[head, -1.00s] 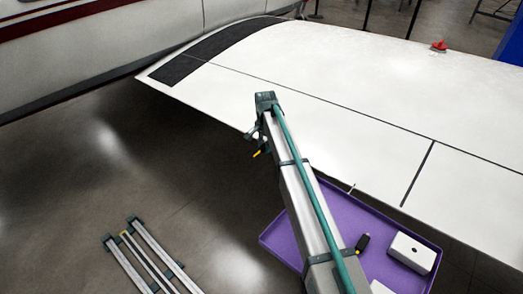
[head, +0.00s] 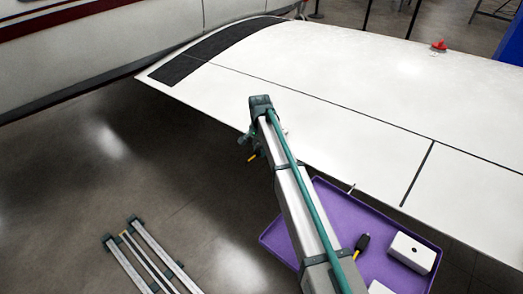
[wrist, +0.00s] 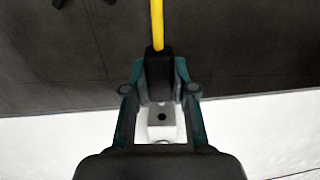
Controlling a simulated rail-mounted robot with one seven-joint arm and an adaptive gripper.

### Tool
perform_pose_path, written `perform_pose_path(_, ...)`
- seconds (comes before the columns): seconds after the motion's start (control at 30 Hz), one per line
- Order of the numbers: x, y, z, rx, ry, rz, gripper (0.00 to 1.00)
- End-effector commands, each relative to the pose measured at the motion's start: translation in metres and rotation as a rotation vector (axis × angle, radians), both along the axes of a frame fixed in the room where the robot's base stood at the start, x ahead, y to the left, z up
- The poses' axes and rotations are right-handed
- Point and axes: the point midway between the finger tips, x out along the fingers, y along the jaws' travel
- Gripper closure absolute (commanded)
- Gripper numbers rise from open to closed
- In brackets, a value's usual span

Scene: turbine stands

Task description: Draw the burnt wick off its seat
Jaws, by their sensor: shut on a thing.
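In the wrist view the burnt wick (wrist: 158,70) has a black body and a yellow rod pointing away over the dark floor. My gripper (wrist: 160,88) is shut on the black body, one finger on each side. Its seat, a pale metal block with a dark hole (wrist: 161,122), shows between the fingers at the white wing edge. The body's near end meets the block in the picture; I cannot tell whether they touch. In the head view my gripper (head: 248,142) is at the wing's edge, with the wick's yellow rod (head: 252,157) below it. My arm hides part of the edge.
The white wing (head: 340,90) spans the right side. A purple tray (head: 330,200) lies below its edge, holding a white box with a hole (head: 410,252) and a black-and-yellow piece (head: 362,243). A small pale rod (head: 351,189) juts from the edge. A folded stand (head: 150,255) lies lower left.

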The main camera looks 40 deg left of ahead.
Motion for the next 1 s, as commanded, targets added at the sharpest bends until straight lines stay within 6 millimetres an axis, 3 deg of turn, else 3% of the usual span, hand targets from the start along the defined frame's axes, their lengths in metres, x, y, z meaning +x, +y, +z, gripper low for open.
perform_pose_path(0.2, -0.01, 0.0, 0.0, 0.0, 0.0, -0.001, 1.0)
perform_pose_path(0.57, -0.01, 0.0, 0.001, 0.0, 0.0, -0.001, 1.0)
perform_pose_path(1.0, -0.01, 0.0, 0.029, 0.001, 0.0, -0.001, 1.0)
